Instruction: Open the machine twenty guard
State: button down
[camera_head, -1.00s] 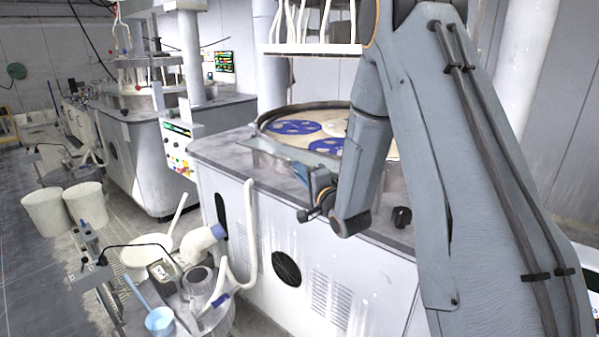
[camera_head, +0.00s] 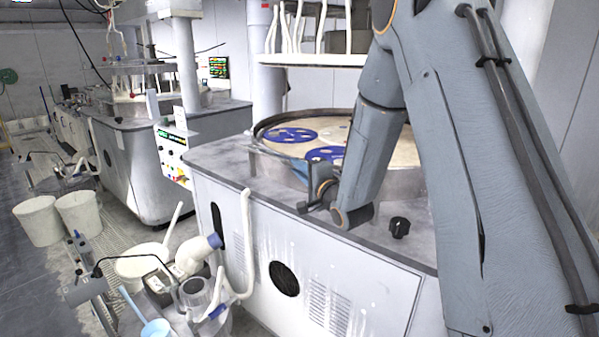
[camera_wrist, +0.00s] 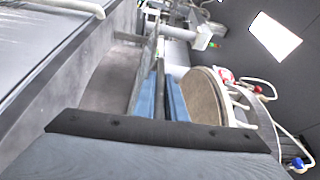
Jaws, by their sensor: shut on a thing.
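The guard is a thin, pale panel (camera_head: 272,153) at the front edge of the round platen (camera_head: 345,138) on the near machine. It shows almost edge-on in the head view, and my arm hides its right part. My gripper (camera_head: 303,166) is at the panel, over the machine's front top. In the wrist view my gripper's blue fingers (camera_wrist: 160,98) are closed around a thin grey edge (camera_wrist: 160,75) that runs away between them. The exact grip point is hard to make out. I cannot read a machine number.
Blue carriers (camera_head: 290,135) lie on the platen. A black knob (camera_head: 399,227) stands on the machine's front top, right of my wrist. A control panel (camera_head: 172,150) is at the left. White buckets (camera_head: 80,212) and a cart with a jug (camera_head: 195,293) stand on the floor at left.

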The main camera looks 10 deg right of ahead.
jog(key=c, duration=1.8)
grip_release()
jog(key=b+v, duration=0.2)
jog(key=v, duration=0.6)
jog(key=shift+b, duration=0.3)
jog(key=shift+p+v, duration=1.1)
jog(key=shift+v, duration=3.35)
jog(key=shift+r, duration=0.15)
